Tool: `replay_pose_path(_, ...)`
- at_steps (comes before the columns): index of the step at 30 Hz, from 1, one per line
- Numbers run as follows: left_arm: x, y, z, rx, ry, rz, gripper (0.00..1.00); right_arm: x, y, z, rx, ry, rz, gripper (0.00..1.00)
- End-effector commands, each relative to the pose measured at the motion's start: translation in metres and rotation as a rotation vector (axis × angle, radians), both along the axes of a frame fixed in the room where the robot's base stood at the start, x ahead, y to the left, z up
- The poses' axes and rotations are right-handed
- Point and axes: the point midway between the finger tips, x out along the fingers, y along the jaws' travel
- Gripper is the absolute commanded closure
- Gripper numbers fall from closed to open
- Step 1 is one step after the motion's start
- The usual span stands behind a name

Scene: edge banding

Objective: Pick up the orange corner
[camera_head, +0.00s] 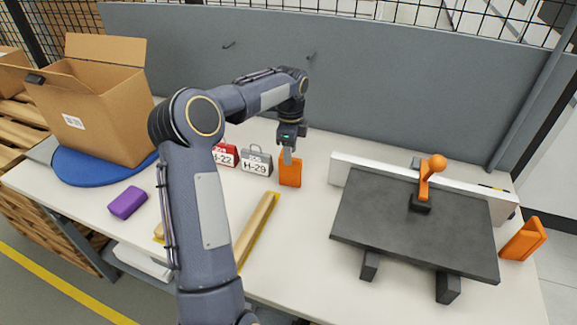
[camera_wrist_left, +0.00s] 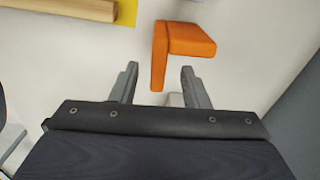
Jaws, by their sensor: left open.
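An orange corner (camera_head: 290,172) stands on the white table just below my left gripper (camera_head: 289,156) in the head view. In the left wrist view the L-shaped orange corner (camera_wrist_left: 182,45) lies ahead of the fingertips, near the gap between them. My left gripper (camera_wrist_left: 158,68) is open and empty, with its two fingers apart on either side of the corner's lower end. I cannot tell whether the fingers touch the corner. A second orange corner (camera_head: 523,240) stands at the table's right end. My right gripper is not in view.
Grey H-29 padlock-shaped tag (camera_head: 256,163) and red H-22 tag (camera_head: 225,155) stand left of the corner. A dark board (camera_head: 415,222) with an orange-handled clamp (camera_head: 428,180) is at right. A wooden strip (camera_head: 257,228), purple block (camera_head: 127,202) and cardboard box (camera_head: 100,105) are left.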

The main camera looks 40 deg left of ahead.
Motion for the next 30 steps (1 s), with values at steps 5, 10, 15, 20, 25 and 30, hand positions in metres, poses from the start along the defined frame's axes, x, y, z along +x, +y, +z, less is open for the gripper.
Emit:
replay_pose_path(5, -0.002, -0.002, -0.025, -0.003, 0.003, 0.001, 0.58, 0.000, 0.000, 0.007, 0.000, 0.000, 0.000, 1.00)
replay_pose_path(10, -0.002, -0.002, -0.046, -0.001, 0.000, 0.002, 0.58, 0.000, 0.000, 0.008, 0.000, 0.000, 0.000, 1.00)
replay_pose_path(15, -0.002, -0.001, -0.050, 0.000, -0.001, 0.003, 0.58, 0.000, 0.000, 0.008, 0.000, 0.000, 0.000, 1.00)
replay_pose_path(20, -0.002, -0.001, -0.050, 0.000, -0.001, 0.003, 0.65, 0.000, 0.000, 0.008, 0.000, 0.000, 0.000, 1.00)
replay_pose_path(25, -0.002, -0.002, -0.050, 0.000, -0.001, 0.003, 0.87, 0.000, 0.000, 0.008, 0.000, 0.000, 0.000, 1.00)
replay_pose_path(30, -0.002, -0.002, -0.050, 0.000, -0.001, 0.003, 1.00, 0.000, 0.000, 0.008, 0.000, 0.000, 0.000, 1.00)
